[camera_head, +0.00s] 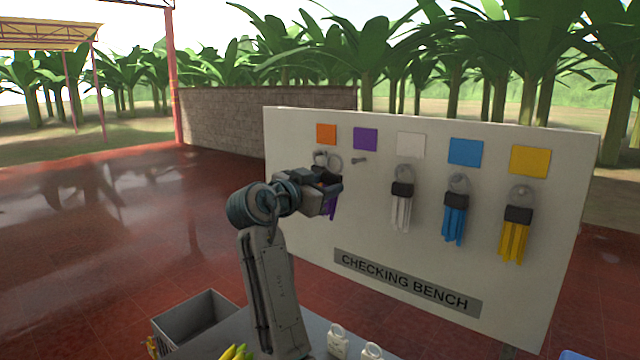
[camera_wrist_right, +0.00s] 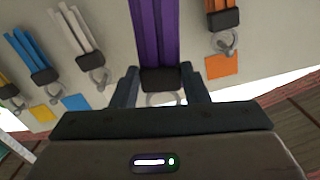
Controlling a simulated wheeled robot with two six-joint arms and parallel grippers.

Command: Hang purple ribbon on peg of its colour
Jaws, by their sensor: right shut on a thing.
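The purple ribbon (camera_head: 332,209) has a black clip and a metal ring (camera_head: 335,163). My right gripper (camera_head: 334,187) is shut on it at the black clip, in front of the white board. The wrist view shows the purple strands (camera_wrist_right: 155,30) and the clip (camera_wrist_right: 160,80) between the two fingers (camera_wrist_right: 162,88). The purple square (camera_head: 365,139) has a bare peg (camera_head: 358,160) below it. The ring shows to the left of that peg, apart from it in the picture; its depth from the board is unclear. My left gripper is not in view.
An orange ribbon (camera_wrist_right: 222,18) hangs below the orange square (camera_head: 326,134), close beside the held ribbon. White (camera_head: 401,212), blue (camera_head: 454,222) and yellow (camera_head: 514,240) ribbons hang on pegs to the right. A grey crate (camera_head: 207,312) stands at lower left.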

